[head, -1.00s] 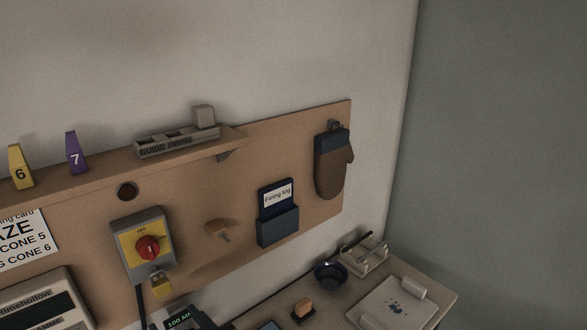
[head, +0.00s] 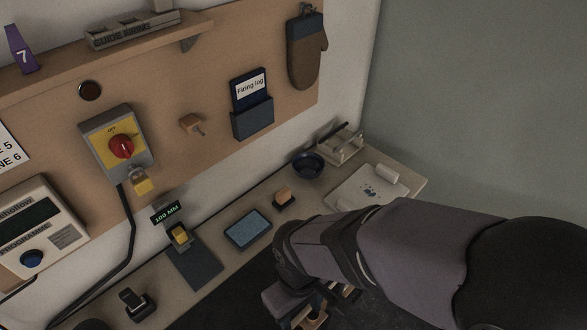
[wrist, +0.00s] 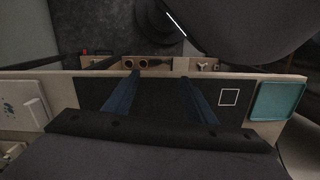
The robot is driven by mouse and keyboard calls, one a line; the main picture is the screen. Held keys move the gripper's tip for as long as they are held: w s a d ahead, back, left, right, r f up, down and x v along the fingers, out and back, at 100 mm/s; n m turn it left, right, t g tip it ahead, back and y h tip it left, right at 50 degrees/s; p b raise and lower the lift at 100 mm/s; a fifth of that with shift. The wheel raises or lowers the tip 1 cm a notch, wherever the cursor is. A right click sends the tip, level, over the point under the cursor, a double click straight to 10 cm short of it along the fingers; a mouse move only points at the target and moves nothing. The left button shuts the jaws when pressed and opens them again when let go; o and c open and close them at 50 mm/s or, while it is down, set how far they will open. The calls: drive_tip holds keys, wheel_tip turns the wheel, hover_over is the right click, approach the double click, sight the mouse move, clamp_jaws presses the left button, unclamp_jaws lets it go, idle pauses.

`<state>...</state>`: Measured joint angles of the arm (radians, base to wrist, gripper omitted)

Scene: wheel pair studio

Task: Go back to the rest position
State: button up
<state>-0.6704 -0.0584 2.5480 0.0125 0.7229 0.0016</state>
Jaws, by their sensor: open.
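My gripper (wrist: 160,80) shows in the wrist view as two blue fingers spread wide apart with nothing between them. Past the fingers is a dark surface with a white square outline (wrist: 229,97) to the right. In the head view my arm reaches in from the lower right, over the dark area in front of the bench (head: 413,187).
A blue bowl (head: 308,165), a white slab (head: 352,196), a blue pad (head: 248,229) and a scale (head: 193,262) stand on the bench. A switch box (head: 117,149) and an oven mitt (head: 306,54) are on the board. A teal tray (wrist: 278,101) is at right in the wrist view.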

drive_tip(key=w+d+m, duration=0.2)
drive_tip(key=d+m, duration=0.1)
drive_tip(key=d, duration=0.3)
drive_tip(key=w+d+r+m, duration=0.1)
drive_tip(key=w+d+m, duration=0.2)
drive_tip(key=d, duration=0.4)
drive_tip(key=shift+w+d+r+m+t, duration=0.2)
drive_tip(key=shift+w+r+m+t, duration=0.1)
drive_tip(key=shift+m, duration=0.5)
